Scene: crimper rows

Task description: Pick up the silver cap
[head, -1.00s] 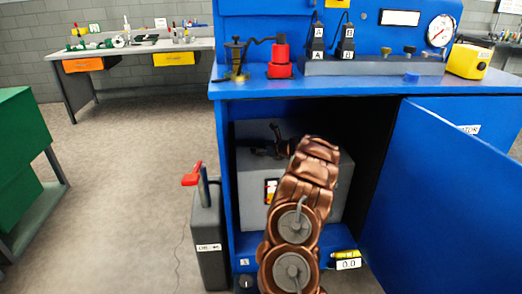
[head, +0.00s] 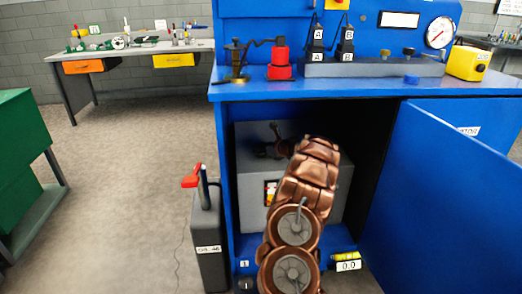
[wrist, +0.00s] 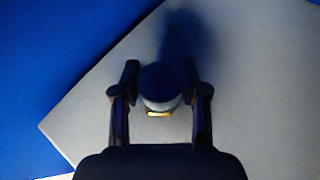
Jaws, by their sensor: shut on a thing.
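In the wrist view a short round piece, which I take to be the silver cap (wrist: 161,103), sits between my two fingers. Its top is in dark blue shadow, its near side is pale silver, and a small yellow patch shows below it. My gripper (wrist: 160,80) is shut on it, one finger on each side. In the head view my gripper (head: 271,147) is a small dark shape at the grey box (head: 248,192) inside the blue cabinet. The cap cannot be made out there, and my arm hides part of the box.
The blue cabinet door (head: 435,200) stands open on the right. The cabinet's left wall (head: 227,190) is close to my gripper. A black case with a red handle (head: 207,240) stands outside on the left. A yellow level (head: 346,256) lies at the cabinet's front edge.

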